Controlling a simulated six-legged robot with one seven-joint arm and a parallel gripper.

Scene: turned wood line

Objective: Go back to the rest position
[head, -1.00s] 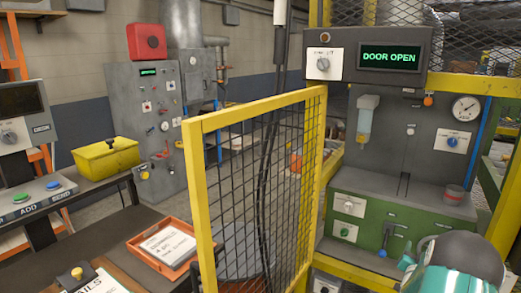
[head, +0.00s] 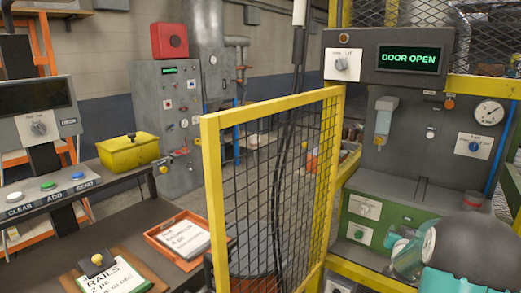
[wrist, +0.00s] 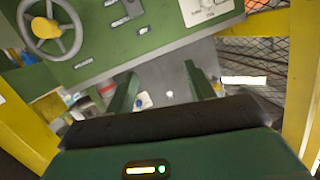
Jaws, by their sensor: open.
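My gripper (wrist: 165,90) shows in the wrist view with its two green fingers spread apart and nothing between them. In the head view my arm, teal and dark grey, fills the lower right corner in front of the green machine base. The fingertips cannot be made out there.
The yellow mesh door (head: 272,190) stands open beside the machine, whose display (head: 407,58) reads DOOR OPEN. At left are a bench with a yellow bin (head: 128,153), an orange tray (head: 165,251), a clipboard (head: 122,273) and a button console (head: 55,187).

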